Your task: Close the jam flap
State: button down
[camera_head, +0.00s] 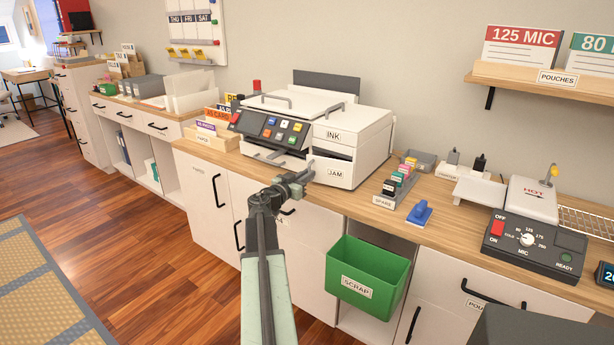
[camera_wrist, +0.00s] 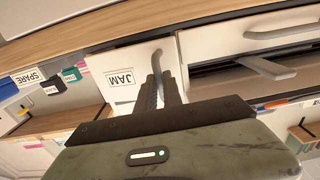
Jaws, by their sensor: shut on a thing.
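The white printer (camera_head: 345,128) stands on the wooden counter. Its white jam flap (camera_head: 338,165), labelled JAM, is on the lower front right, and a dark gap shows along its top edge in the head view. My gripper (camera_head: 300,178) is at the flap's left side. In the wrist view the jam flap (camera_wrist: 115,65) is straight ahead, with its grey curved handle (camera_wrist: 157,57) at one edge. My gripper (camera_wrist: 160,88) is shut on this handle, and the fingers hide its lower part. How far the flap stands open is hard to tell.
The INK panel (camera_head: 335,134) is just above the flap. A green scrap bin (camera_head: 367,278) is below the counter.

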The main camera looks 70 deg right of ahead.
dwell(0.3)
jog(key=d, duration=0.3)
jog(key=shift+w+d+r, duration=0.1)
jog(key=shift+w+d, duration=0.15)
jog(key=shift+w, duration=0.1)
jog(key=c, duration=1.5)
grip_release()
jog(key=v, duration=0.8)
